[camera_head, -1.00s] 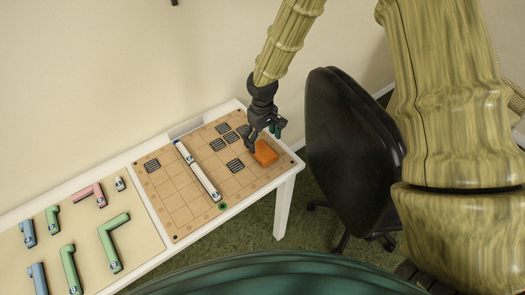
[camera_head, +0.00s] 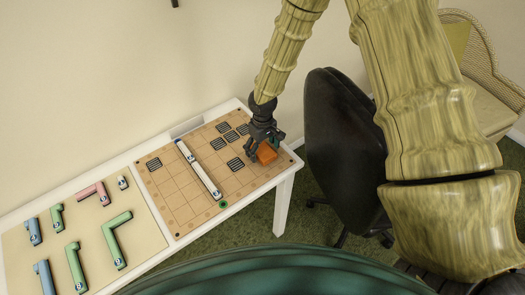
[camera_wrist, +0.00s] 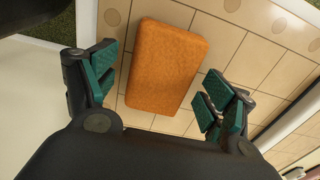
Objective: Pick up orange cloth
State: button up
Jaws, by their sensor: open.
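The orange cloth (camera_head: 267,152) looks like a small thick rectangular block. It lies on the right end of the tan grid board (camera_head: 178,197). In the wrist view the orange cloth (camera_wrist: 167,66) lies flat on the tiles, slightly tilted, ahead of and between the fingers. My gripper (camera_head: 264,147) is right at the cloth in the head view and partly covers it. In the wrist view my gripper (camera_wrist: 158,92) is open, with green pads on either side and clear space between them and the cloth.
A long white divider (camera_head: 199,169) and several dark grilles lie on the board. Green, blue and pink angled pieces lie on the left panel (camera_head: 137,213). A black chair (camera_head: 341,150) stands right beside the white table (camera_head: 284,196). A wicker chair (camera_head: 480,75) is behind.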

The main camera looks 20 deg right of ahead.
jog(key=c, duration=1.1)
